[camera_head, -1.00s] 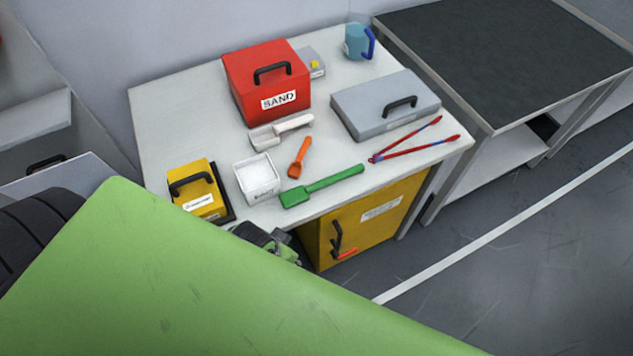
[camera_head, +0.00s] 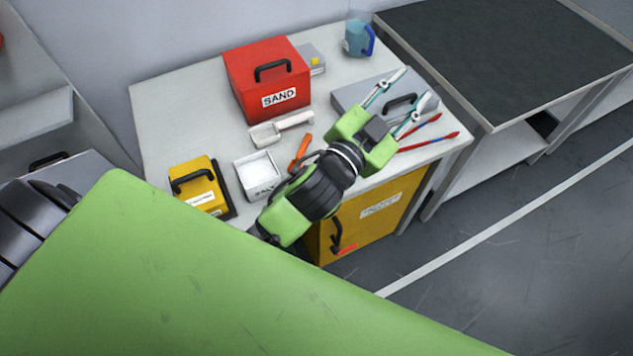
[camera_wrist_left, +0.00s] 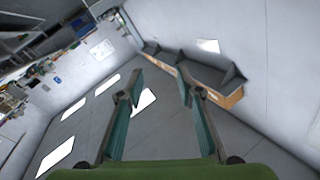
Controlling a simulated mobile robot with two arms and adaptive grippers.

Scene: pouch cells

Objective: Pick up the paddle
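No long green paddle shows now; the spot at the table's front edge where it lay earlier is covered by my left arm. A small orange paddle-like tool (camera_head: 301,148) lies on the white table, partly behind my arm.
On the table (camera_head: 160,105) are a red SAND box (camera_head: 240,75), a white scoop (camera_head: 265,135), a white tray (camera_head: 258,178), a yellow box (camera_head: 195,185), a grey case (camera_head: 350,97), red tongs (camera_head: 428,143) and a blue jug (camera_head: 355,40). A dark-topped bench (camera_head: 510,50) stands right.

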